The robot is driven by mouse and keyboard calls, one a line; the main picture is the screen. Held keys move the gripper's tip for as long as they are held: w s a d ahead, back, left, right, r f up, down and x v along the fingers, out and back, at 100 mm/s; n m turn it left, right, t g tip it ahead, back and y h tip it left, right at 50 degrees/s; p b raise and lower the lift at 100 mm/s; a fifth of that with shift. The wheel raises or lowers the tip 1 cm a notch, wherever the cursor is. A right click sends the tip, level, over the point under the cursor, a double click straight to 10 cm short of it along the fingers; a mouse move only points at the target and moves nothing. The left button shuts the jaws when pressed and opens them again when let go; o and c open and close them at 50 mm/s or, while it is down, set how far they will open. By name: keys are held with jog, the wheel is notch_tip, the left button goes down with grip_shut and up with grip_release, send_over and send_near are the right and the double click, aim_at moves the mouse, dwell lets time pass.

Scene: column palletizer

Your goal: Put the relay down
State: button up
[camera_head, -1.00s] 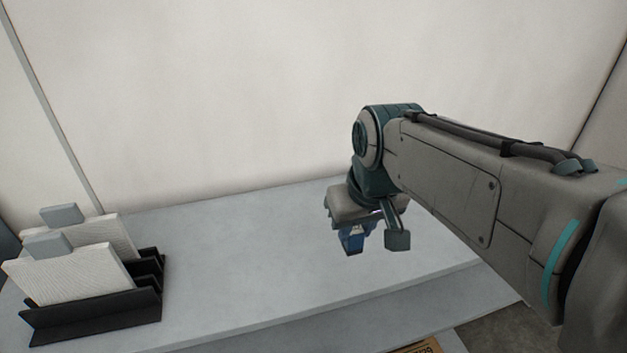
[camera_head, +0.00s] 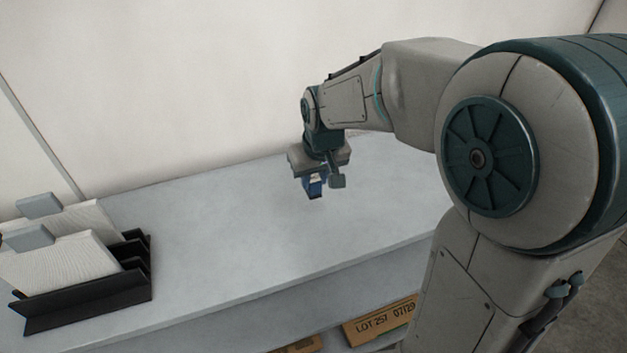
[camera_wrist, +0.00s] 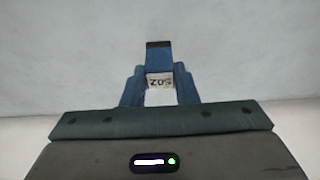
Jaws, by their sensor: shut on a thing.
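My gripper (camera_head: 322,182) is over the pale grey table top (camera_head: 240,225), pointing down. It is shut on the relay (camera_head: 314,188), a small blue block with a white patch. In the wrist view the relay (camera_wrist: 159,60) stands between the fingers of my gripper (camera_wrist: 159,87), with a dark end and a white printed label. The relay appears to be held above the table top, apart from it; the exact height is hard to tell. Part of the relay is hidden by the fingers.
A black rack (camera_head: 85,303) holding white panels with grey tabs stands at the table's left end. A white wall (camera_head: 180,80) rises behind. The middle of the table is clear.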

aim_at(314, 190)
jog(key=shift+s+p+x, duration=0.2)
jog(key=shift+p+x, duration=0.05)
jog(key=shift+x, duration=0.75)
jog(key=shift+s+p+x, duration=0.2)
jog(key=shift+x, duration=0.8)
jog(key=shift+d+f, duration=0.1)
jog(key=shift+f, duration=0.05)
jog(key=shift+f, duration=0.2)
jog(key=o, duration=1)
jog(key=shift+r, duration=0.1)
